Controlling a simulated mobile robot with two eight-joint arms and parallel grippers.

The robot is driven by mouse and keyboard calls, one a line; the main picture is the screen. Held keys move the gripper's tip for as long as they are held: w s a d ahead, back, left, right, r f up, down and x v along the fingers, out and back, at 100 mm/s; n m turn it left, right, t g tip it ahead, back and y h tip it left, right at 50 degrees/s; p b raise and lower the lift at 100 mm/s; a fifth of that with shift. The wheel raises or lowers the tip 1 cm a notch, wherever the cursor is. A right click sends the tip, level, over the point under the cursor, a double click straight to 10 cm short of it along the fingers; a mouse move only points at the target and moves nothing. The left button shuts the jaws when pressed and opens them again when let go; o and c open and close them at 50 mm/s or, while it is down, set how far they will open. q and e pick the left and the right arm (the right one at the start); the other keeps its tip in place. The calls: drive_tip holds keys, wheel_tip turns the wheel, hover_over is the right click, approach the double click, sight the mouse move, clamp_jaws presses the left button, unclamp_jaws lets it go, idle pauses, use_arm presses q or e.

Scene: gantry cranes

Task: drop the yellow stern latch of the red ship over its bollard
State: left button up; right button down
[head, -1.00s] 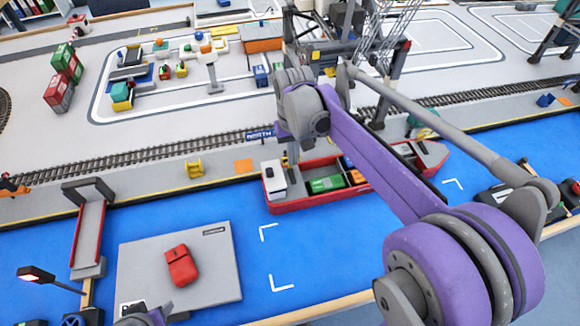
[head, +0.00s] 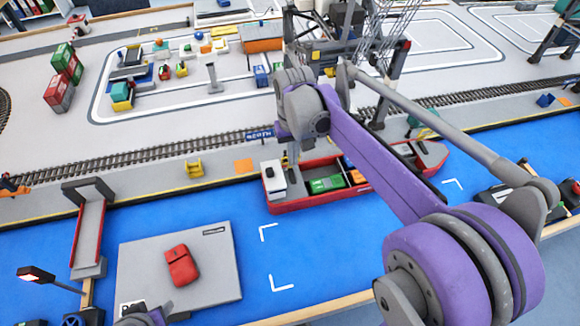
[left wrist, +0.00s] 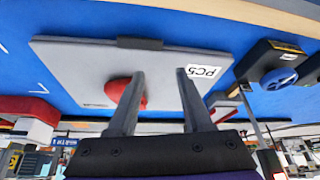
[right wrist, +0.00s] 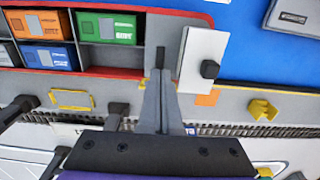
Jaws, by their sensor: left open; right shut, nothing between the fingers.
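The red ship (head: 320,185) lies along the quay, with its white stern block (head: 273,180) at the left end. It also shows in the right wrist view (right wrist: 130,72). My right gripper (right wrist: 160,55) is shut and empty, its tips over the grey deck beside the white block. In the head view it is partly hidden by my arm. A flat yellow frame (right wrist: 72,98) lies on the quay edge; I cannot tell if it is the latch. A dark post (right wrist: 118,108) stands near it, perhaps a bollard. My left gripper (left wrist: 160,73) is open and empty near the grey platform.
A gantry crane (head: 375,60) stands behind my right arm. A yellow bracket (head: 194,169) and an orange square (head: 244,165) are on the quay. Blue water is clear before the ship.

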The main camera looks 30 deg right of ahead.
idle(0.3)
use_arm(q)
drive_tip(key=shift+r+p, duration=0.3)
drive_tip(key=shift+r, duration=0.05)
use_arm(e)
drive_tip(key=w, duration=0.2)
drive_tip(key=w+d, duration=0.1)
drive_tip(key=w, duration=0.1)
drive_tip(key=shift+w, duration=0.15)
drive_tip(key=shift+w+f, duration=0.1)
use_arm(q)
drive_tip(key=shift+f, duration=0.2)
wheel_tip(320, 180, up, 8)
drive_tip(key=w+p, duration=0.2)
drive_tip(key=p, duration=0.4)
drive_tip(key=shift+p, duration=0.4)
use_arm(e)
drive_tip(key=w+d+r, duration=0.1)
drive_tip(key=w+r, duration=0.5)
drive_tip(key=r, duration=0.2)
drive_tip(key=shift+d+r, duration=0.15)
drive_tip(key=shift+d, duration=0.15)
use_arm(q)
drive_tip(key=shift+s, duration=0.15)
